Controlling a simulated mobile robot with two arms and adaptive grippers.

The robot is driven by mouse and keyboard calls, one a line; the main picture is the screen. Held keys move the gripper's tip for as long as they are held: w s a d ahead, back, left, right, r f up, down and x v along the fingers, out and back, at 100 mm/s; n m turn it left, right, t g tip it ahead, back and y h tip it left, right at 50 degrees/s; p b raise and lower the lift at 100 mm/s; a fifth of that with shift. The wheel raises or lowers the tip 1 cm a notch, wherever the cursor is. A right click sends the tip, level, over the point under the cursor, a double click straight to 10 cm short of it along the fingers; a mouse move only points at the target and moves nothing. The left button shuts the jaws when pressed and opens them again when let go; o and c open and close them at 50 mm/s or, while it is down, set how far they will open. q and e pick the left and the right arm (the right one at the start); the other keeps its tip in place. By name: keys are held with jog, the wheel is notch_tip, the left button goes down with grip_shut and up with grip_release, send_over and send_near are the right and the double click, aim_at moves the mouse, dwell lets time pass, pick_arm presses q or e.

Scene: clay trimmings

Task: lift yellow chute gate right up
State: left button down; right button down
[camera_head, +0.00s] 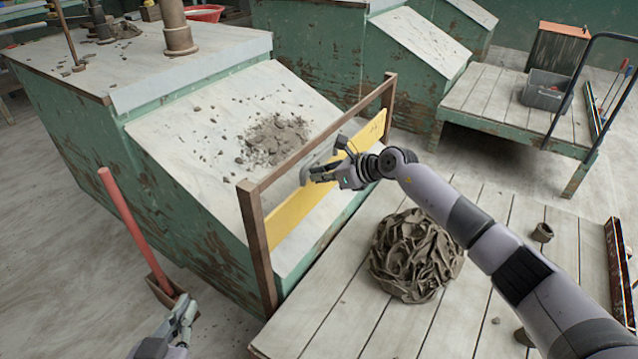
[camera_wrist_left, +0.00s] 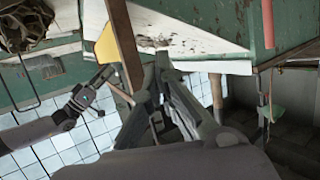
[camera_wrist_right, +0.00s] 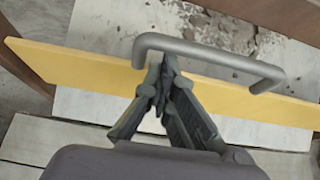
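The yellow chute gate (camera_head: 293,212) is a flat panel hanging between brown posts (camera_head: 256,245) at the chute's lower end, below the top crossbar. It fills the right wrist view (camera_wrist_right: 75,72) as a slanting yellow strip. Its grey bar handle (camera_wrist_right: 215,60) stands out from the panel. My right gripper (camera_head: 318,175) is at the handle; in the right wrist view its fingers (camera_wrist_right: 161,65) are together, tips at the bar's edge near its left end. I cannot tell whether they reach behind it.
The sloping chute (camera_head: 205,135) carries crumbled clay (camera_head: 275,138). A slatted table (camera_head: 345,290) in front holds a crumpled clay heap (camera_head: 415,255). A red-handled tool (camera_head: 133,226) stands near my left gripper. A cart with a grey bin (camera_head: 546,90) is behind right.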

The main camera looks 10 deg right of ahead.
pick_arm(q)
jog(key=shift+s+a+f+g, duration=0.1)
jog(key=shift+s+f+g, duration=0.15)
jog(key=shift+f, duration=0.2)
jog(key=shift+s+a+f+g, duration=0.1)
jog(key=shift+s+f+g, duration=0.15)
jog(key=shift+f, duration=0.15)
pick_arm(e)
jog(key=shift+w+r, duration=0.15)
jog(key=shift+r, duration=0.45)
pick_arm(q)
jog(key=shift+w, duration=0.1)
pick_arm(e)
jog(key=shift+a, duration=0.1)
